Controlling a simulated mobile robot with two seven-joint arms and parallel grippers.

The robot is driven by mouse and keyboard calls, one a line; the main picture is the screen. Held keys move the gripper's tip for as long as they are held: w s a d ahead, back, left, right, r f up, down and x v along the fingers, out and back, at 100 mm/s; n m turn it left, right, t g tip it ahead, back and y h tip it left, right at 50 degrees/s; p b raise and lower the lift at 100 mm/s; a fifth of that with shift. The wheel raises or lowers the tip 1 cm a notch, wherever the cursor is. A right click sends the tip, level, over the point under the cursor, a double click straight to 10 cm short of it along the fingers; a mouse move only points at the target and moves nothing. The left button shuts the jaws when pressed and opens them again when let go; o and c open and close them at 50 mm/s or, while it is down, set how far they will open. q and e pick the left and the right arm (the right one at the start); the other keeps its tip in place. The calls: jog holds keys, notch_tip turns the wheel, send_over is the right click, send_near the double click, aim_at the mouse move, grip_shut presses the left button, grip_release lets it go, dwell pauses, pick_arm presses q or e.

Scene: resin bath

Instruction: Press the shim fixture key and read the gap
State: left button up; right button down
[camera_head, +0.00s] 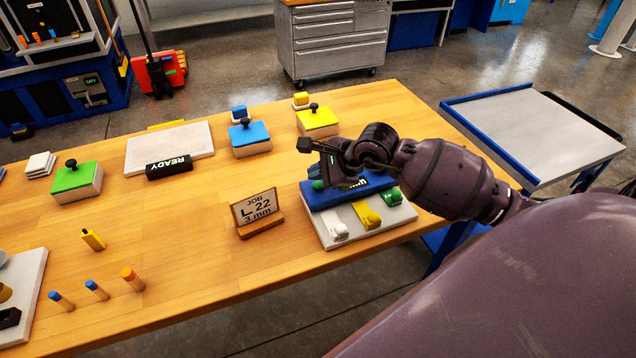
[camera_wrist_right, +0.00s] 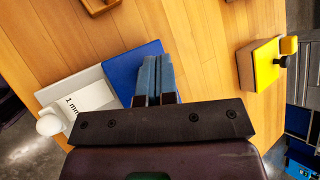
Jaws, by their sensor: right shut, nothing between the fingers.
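The shim fixture (camera_head: 328,232) is a pale base near the table's right edge with a blue block (camera_head: 322,199) along its back. White, yellow and green knobbed pieces (camera_head: 368,218) sit in a row on it. A small green part (camera_head: 318,185) shows by my right gripper (camera_head: 329,178). That gripper is shut and empty, over the blue block; contact cannot be told. In the right wrist view its closed fingers (camera_wrist_right: 155,78) overlap the blue block (camera_wrist_right: 123,70). Lettering on the block is mostly hidden by the gripper. A job card (camera_head: 257,210) reads "L_22 3 mm". My left gripper is out of view.
Blue (camera_head: 250,136), yellow (camera_head: 318,120) and green (camera_head: 77,180) knobbed blocks stand on the table. A plate (camera_head: 168,140) with a "READY" sign (camera_head: 169,167) lies at the back. Several pegs are at front left. A grey-topped cart (camera_head: 535,135) stands right.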

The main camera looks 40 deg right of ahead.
aim_at(319, 186)
jog(key=shift+r+p, duration=1.45)
jog(key=shift+r, duration=1.15)
jog(key=shift+f, duration=0.1)
jog(key=shift+s, duration=0.1)
